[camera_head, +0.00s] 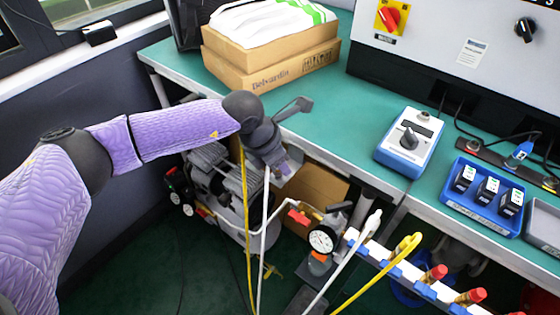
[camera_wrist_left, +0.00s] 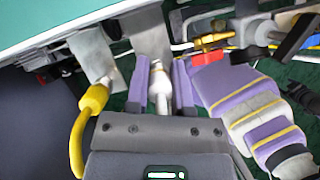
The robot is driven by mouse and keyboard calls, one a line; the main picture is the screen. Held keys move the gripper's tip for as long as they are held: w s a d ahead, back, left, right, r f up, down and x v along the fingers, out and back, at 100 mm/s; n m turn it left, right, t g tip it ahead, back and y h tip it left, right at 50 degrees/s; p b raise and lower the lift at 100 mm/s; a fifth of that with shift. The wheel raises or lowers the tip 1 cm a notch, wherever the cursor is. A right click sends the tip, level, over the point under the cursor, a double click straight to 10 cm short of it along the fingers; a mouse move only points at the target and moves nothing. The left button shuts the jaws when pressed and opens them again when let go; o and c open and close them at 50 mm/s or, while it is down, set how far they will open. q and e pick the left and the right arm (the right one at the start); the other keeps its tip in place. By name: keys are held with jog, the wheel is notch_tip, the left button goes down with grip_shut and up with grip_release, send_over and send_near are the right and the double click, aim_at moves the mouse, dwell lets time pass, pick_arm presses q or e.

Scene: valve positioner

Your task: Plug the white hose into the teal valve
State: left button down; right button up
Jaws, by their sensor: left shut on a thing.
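My left gripper (camera_head: 285,170) is below the front edge of the bench, partly hidden by its own wrist. In the left wrist view its purple fingers (camera_wrist_left: 160,88) are shut on the white end of the white hose (camera_wrist_left: 160,92). The hose (camera_head: 265,215) hangs down from the gripper in the head view. The hose tip points at a grey metal block (camera_wrist_left: 150,35); I cannot tell whether they touch. A yellow hose end (camera_wrist_left: 95,98) meets another grey block (camera_wrist_left: 93,52) beside it. I cannot make out a teal body on any valve. My right gripper is not in view.
The teal-topped bench (camera_head: 350,110) lies just above my gripper. A compressor with a pressure gauge (camera_head: 322,239) stands beneath. A rack (camera_head: 400,268) at the right carries another white hose end (camera_head: 373,222) and a yellow hose (camera_head: 408,243). Cardboard boxes (camera_head: 270,70) sit on the bench.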

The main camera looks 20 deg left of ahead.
pick_arm(q)
jog(key=shift+r, duration=0.25)
jog(key=shift+r+p, duration=0.25)
jog(key=shift+p, duration=0.1)
jog(key=shift+r, duration=0.1)
jog(key=shift+r, duration=0.2)
notch_tip(320, 180, up, 2)
jog(key=shift+r+p, duration=0.15)
jog(key=shift+p, duration=0.95)
jog(key=shift+r+p, duration=0.6)
jog(key=shift+r, duration=0.15)
jog(key=shift+f, duration=0.1)
